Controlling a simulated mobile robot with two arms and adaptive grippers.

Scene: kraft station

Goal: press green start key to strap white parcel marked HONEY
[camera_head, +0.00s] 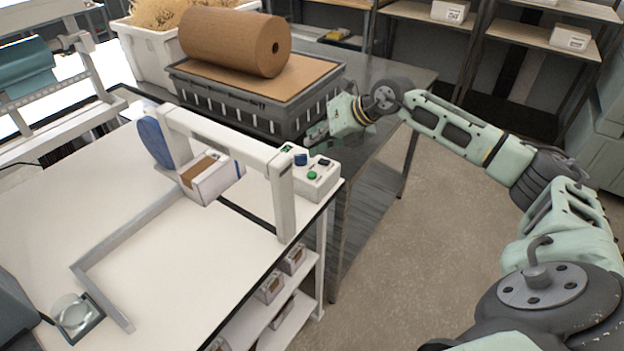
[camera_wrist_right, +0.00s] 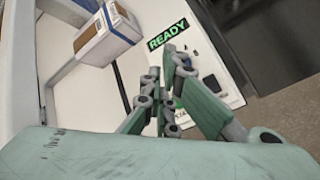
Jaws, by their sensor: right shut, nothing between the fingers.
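The white parcel (camera_head: 212,180) has a brown band and a blue edge stripe. It sits under the arch of the strapping machine (camera_head: 230,138), and any HONEY lettering is too small to read. It also shows in the wrist view (camera_wrist_right: 108,40). The green start key (camera_head: 312,175) is on the pale control box (camera_head: 322,184) beside the arch's right post. My right gripper (camera_head: 318,133) is shut and empty, behind and above the control box, apart from the key in the head view. In the wrist view its fingers (camera_wrist_right: 172,60) overlap the box, near a READY display (camera_wrist_right: 168,34). My left gripper is out of view.
A blue key and a dark key share the control box. A grey crate (camera_head: 290,118) bearing a brown paper roll (camera_head: 235,42) stands behind on a dark table. Small boxes sit on shelves below the white bench (camera_head: 190,270). Floor to the right is clear.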

